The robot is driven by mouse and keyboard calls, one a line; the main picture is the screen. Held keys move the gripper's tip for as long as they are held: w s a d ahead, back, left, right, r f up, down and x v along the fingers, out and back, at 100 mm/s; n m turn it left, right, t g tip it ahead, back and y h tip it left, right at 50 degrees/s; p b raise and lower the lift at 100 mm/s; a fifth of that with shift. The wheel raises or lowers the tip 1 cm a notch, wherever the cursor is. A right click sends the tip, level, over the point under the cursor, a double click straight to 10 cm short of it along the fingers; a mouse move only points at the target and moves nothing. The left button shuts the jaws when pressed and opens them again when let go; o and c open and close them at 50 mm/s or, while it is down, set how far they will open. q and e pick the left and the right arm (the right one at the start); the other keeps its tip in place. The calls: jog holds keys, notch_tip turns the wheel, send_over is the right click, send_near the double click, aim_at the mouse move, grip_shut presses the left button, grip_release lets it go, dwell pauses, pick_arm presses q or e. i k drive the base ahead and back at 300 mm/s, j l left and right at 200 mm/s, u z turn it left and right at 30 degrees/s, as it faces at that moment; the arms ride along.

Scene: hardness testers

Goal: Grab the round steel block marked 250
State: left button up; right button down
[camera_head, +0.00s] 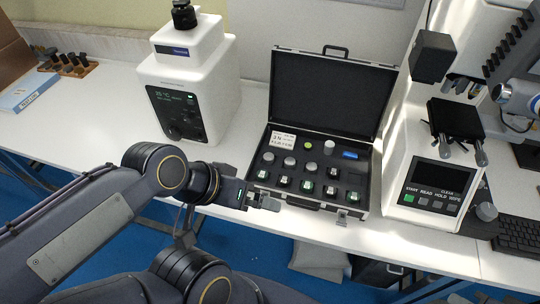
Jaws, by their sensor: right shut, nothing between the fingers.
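An open black case (350,204) on the white bench holds round steel blocks in its foam. Plain grey round blocks stand in the back and middle rows, one of them at the left (268,158). Blocks with green-and-white labels stand in the front row, one of them near the middle (307,186). The marks are too small to read, so I cannot tell which block is marked 250.
The case's raised lid (330,92) stands at the back. A white tester (190,85) stands to the left and another tester (437,190) close to the right. A keyboard (520,236) lies at the far right. Bench room is free left of the case.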

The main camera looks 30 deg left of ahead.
aim_at(268, 158)
jog(key=u, duration=0.4)
jog(key=i+u, duration=0.1)
jog(key=u, duration=0.75)
jog(key=i+l+u, duration=0.1)
jog(key=u, duration=0.35)
jog(key=l+u, duration=0.1)
jog(key=u, duration=0.75)
jog(key=i+l, duration=0.05)
jog(key=l, duration=0.05)
